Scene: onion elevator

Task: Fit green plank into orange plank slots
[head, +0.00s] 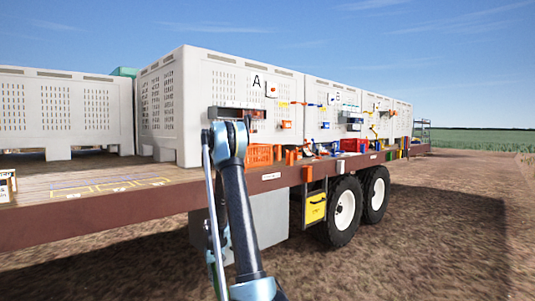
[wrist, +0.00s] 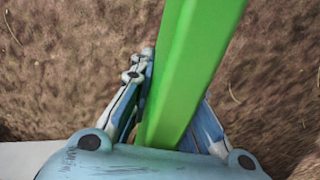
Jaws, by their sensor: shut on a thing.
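The green plank (wrist: 190,70) fills the middle of the wrist view, running from between my fingers up past the top edge. My gripper (wrist: 172,110) is shut on it, with a finger on each side. Brown ground shows below the plank. In the head view my arm reaches up toward the trailer, and the gripper and the plank are hidden from sight there. Small upright orange pieces (head: 290,157) stand on the trailer's edge, right of the arm. I cannot tell at this size whether they are the slotted orange plank.
A trailer deck (head: 100,198) carries large white bins (head: 215,90). An orange crate (head: 259,154) and a red crate (head: 353,145) sit along its edge. A yellow box (head: 315,208) hangs below, beside black wheels (head: 343,210). Open dirt lies at right (head: 450,225).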

